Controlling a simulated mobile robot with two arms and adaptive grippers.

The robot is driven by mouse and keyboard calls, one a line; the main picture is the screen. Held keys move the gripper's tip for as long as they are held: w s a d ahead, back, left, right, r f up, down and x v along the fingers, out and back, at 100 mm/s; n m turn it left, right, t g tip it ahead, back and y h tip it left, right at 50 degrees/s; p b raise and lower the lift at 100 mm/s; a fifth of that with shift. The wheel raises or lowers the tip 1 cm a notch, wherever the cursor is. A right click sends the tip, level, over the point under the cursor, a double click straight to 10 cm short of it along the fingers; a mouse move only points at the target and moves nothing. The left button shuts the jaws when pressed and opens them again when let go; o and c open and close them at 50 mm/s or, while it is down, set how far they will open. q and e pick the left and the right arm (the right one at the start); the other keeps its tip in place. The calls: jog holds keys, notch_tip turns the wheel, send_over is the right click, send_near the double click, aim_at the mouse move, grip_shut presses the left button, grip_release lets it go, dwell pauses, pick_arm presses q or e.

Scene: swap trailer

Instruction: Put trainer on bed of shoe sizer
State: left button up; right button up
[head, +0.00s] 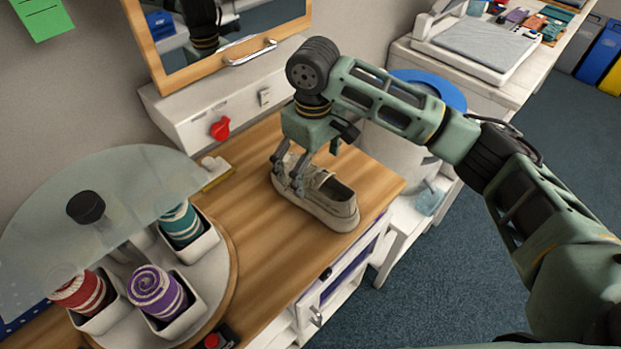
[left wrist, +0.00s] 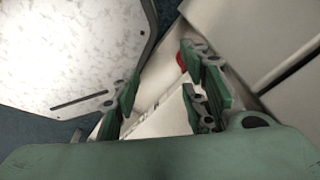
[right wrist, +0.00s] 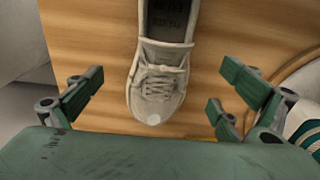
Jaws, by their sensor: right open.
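The beige lace-up trainer (head: 335,203) rests upright on a wooden top, its toe toward my right gripper (head: 288,175). That gripper is open, with its fingers on either side of the toe end in the head view. In the right wrist view the trainer (right wrist: 158,85) lies between the spread fingers (right wrist: 165,95), apart from both. My left gripper is outside the head view. Its fingers (left wrist: 165,95) stand apart in the left wrist view, with pale surfaces behind them. I cannot tell for sure which thing is the shoe sizer.
A round carousel (head: 228,235) with colored rolls in white bins and a clear cover stands at left. A pale panel with a red knob (head: 220,128) and a framed mirror (head: 215,40) are behind. A grey-padded device (head: 475,48) sits on the far right counter.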

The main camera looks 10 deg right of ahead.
aim_at(314, 178)
jog(key=f, duration=0.1)
jog(key=f+p, duration=0.1)
jog(key=f, duration=0.1)
jog(key=shift+s, duration=0.3)
jog(key=shift+w+f, duration=0.2)
jog(key=shift+f, duration=1.3)
jog(key=shift+c, duration=1.3)
jog(key=c, duration=1.3)
pick_arm(q)
jog(key=s, duration=0.1)
jog(key=s+r, duration=0.1)
jog(key=s, duration=0.1)
jog(key=shift+s+a, duration=0.1)
pick_arm(e)
jog(key=shift+c, duration=0.5)
